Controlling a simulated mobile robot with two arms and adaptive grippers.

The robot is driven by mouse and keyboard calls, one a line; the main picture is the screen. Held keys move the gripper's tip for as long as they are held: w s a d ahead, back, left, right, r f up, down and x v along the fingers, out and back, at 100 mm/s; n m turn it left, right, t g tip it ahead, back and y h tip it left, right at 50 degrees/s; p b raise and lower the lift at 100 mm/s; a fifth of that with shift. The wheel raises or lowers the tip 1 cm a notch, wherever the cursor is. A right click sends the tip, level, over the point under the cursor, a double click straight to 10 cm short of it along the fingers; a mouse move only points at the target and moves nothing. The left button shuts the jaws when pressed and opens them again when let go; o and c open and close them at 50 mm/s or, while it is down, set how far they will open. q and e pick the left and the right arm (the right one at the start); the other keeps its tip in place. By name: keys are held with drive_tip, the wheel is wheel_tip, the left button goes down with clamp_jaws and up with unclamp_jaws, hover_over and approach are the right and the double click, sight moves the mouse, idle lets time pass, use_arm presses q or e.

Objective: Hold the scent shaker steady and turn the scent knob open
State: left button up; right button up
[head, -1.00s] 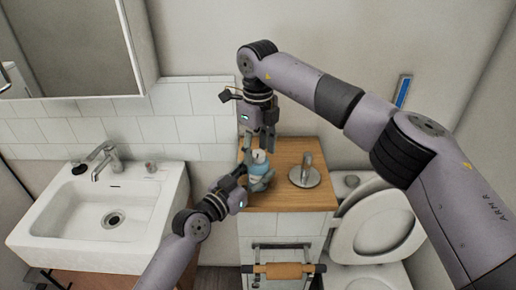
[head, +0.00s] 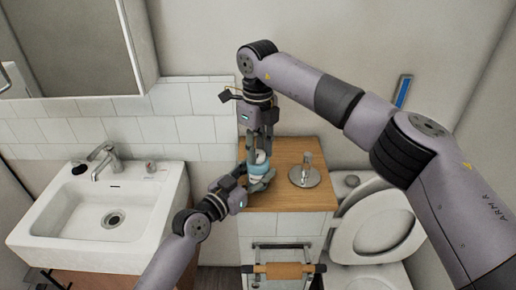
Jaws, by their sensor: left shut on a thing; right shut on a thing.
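The scent shaker (head: 259,168) is a small light-blue bottle with a pale top, upright near the left front of the wooden cabinet top. My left gripper (head: 257,181) comes in from the left and is shut on the shaker's body. My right gripper (head: 258,152) points down from above, its fingers shut around the pale top, which I take to be the scent knob (head: 260,157). The fingers hide much of the knob and the bottle, so how far the knob is turned cannot be seen.
A round metal stand (head: 304,177) with a short post is on the cabinet top (head: 290,199) just right of the shaker. A white sink (head: 95,209) is at the left and a toilet (head: 376,226) at the right. A towel bar with a brown roll (head: 285,270) is on the cabinet front.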

drive_tip(key=shift+n, duration=0.4)
drive_tip(key=n, duration=0.4)
drive_tip(key=shift+n, duration=0.4)
drive_tip(key=n, duration=0.6)
drive_tip(key=shift+w+r, duration=0.1)
drive_tip(key=n, duration=0.6)
drive_tip(key=shift+n, duration=0.4)
drive_tip(key=n, duration=0.5)
drive_tip(key=shift+n, duration=0.4)
drive_tip(key=o, duration=1.2)
